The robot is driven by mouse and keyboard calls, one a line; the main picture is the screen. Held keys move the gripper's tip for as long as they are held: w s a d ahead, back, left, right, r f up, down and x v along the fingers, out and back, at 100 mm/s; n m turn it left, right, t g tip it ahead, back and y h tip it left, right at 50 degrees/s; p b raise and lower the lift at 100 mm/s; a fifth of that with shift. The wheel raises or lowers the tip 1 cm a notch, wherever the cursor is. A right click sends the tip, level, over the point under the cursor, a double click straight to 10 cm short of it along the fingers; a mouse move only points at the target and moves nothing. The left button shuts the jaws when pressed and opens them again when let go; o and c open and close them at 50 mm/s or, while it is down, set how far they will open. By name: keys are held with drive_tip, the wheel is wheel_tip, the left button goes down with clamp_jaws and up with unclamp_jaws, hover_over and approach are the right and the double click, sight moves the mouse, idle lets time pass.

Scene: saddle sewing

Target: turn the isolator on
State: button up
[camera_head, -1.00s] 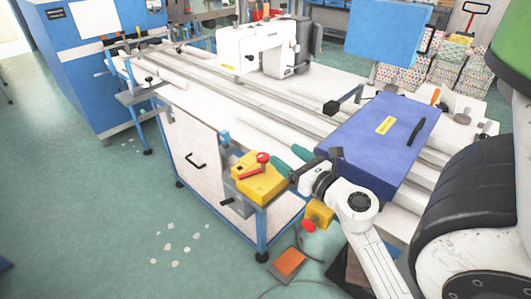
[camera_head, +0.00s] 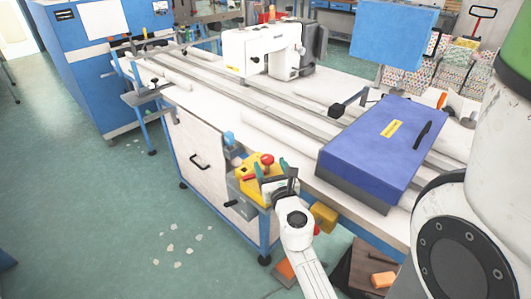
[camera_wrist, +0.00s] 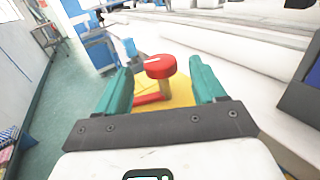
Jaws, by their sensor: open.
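The isolator is a yellow box (camera_head: 244,187) on the front corner of the sewing table, with a red handle (camera_head: 267,159) on it. In the wrist view the handle's round red end (camera_wrist: 160,66) shows between my green fingers, over the yellow face (camera_wrist: 180,95). A lower red part of the handle (camera_wrist: 148,99) shows near the left finger. My gripper (camera_head: 272,176) is open at the isolator, one finger on each side of the handle. I cannot tell whether either finger touches it. In the head view my gripper hides part of the box.
The white sewing table (camera_head: 215,110) carries long rails, a white sewing machine (camera_head: 262,52) and a large blue case (camera_head: 375,150). A yellow box (camera_head: 323,216) hangs on the table's front side. A blue cabinet (camera_head: 85,70) stands at left. The green floor at left is mostly open.

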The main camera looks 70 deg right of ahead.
sight(265, 155)
drive_tip(key=x, duration=0.6)
drive_tip(key=shift+d, duration=0.1)
clamp_jaws()
idle(0.6)
